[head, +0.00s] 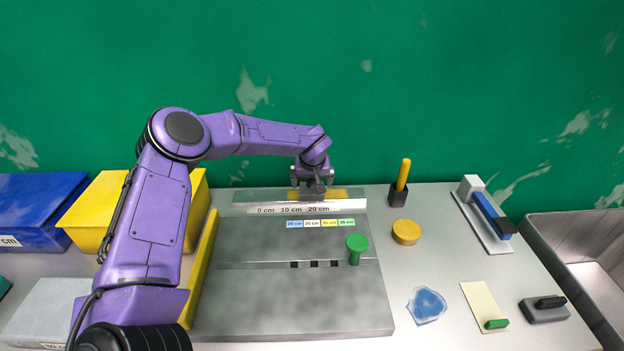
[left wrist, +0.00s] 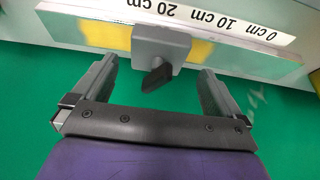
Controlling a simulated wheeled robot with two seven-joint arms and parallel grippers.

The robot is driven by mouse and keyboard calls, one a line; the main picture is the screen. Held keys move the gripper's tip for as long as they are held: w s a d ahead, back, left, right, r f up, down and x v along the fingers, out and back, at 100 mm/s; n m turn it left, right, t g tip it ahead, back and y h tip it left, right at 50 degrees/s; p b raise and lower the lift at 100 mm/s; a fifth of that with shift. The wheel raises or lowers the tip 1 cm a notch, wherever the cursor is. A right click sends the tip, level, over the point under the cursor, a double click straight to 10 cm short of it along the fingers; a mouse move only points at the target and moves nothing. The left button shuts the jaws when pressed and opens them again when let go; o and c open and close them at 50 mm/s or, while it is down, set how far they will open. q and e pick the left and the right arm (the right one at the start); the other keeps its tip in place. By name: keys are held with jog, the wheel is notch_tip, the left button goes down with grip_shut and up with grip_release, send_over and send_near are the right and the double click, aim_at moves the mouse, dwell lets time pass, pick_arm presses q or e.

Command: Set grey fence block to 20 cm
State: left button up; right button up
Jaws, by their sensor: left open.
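The grey fence block (left wrist: 160,43) sits on the rail beside the scale strip, close to the upside-down 20 cm mark in the left wrist view. A dark knob (left wrist: 157,75) sticks out of it toward my gripper. My left gripper (left wrist: 157,86) is open, with its fingers apart on either side of the knob and not visibly touching it. In the head view my left gripper (head: 315,187) is behind the scale strip (head: 293,209), near 20 cm, and mostly hides the block. The exact setting cannot be told. My right gripper is not in view.
A grey machine bed (head: 290,308) with a green knob (head: 357,244) lies in front of the scale. A yellow bin (head: 95,207) and a blue bin (head: 35,200) stand left. A black cup (head: 397,196) and yellow disc (head: 406,232) are right. A grey tub (head: 570,235) stands far right.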

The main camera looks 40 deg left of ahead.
pick_arm(q)
jog(key=shift+v, duration=2.35)
jog(key=shift+r, duration=0.1)
